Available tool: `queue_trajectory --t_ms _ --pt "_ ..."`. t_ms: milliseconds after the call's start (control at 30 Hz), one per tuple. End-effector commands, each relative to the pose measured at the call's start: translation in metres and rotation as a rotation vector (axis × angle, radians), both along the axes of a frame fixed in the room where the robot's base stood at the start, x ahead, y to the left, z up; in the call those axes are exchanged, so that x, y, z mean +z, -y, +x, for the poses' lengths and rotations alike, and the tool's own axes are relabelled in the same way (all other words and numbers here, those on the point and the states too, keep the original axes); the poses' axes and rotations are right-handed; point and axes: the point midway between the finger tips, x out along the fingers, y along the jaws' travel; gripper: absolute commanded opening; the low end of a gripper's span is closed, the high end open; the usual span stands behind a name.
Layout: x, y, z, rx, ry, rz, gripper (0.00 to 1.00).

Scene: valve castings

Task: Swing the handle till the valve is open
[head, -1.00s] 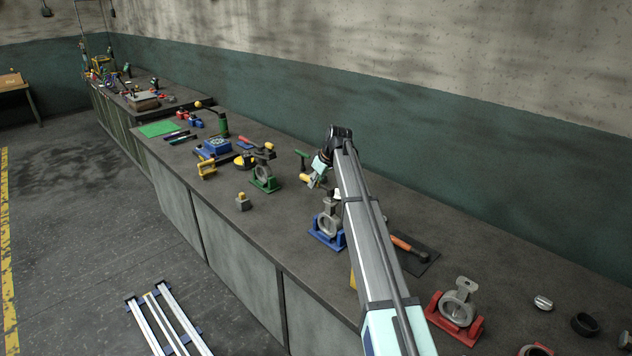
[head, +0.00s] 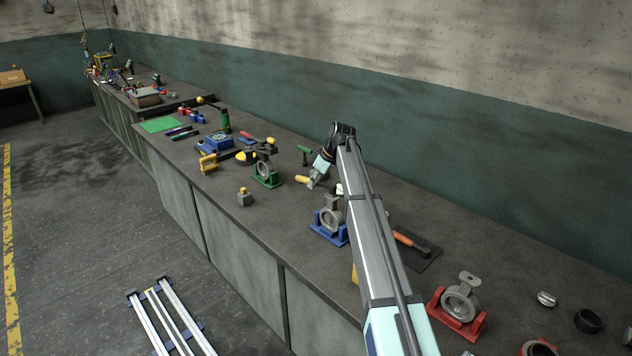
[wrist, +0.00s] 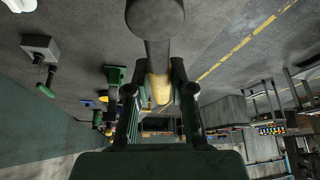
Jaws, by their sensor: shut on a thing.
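My gripper (head: 313,182) is shut on a yellow handle grip (head: 302,179) over the bench, behind the blue-based valve. In the wrist view my gripper (wrist: 160,80) has its two fingers on either side of the yellow grip (wrist: 161,90), and a dark bar runs from the grip to the top edge. The grey valve body (head: 331,217) stands upright in its blue base (head: 330,233). My arm covers part of its top, so I cannot see where the handle joins or how far the valve is open.
A green-based valve (head: 266,178) stands to the left and a red-based valve (head: 457,317) to the right. An orange-handled tool (head: 411,242) lies on a dark mat. Bare bench lies between the green and blue bases.

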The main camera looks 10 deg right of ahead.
Motion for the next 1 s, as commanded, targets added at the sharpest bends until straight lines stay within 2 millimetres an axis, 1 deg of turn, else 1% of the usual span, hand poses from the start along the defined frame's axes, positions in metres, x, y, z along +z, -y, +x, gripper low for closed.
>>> queue_trajectory --t_ms 233,500,567,900,1000 --pt "-0.001 -0.001 -0.001 0.021 -0.001 0.001 0.00" --pt "-0.001 -0.007 -0.013 0.219 0.000 0.001 0.00" --pt "-0.001 -0.008 -0.015 0.246 -0.001 0.001 0.00" --pt "0.000 -0.009 -0.017 0.264 0.000 0.000 0.00" --pt "0.000 -0.009 -0.019 0.305 -0.001 0.000 0.00"
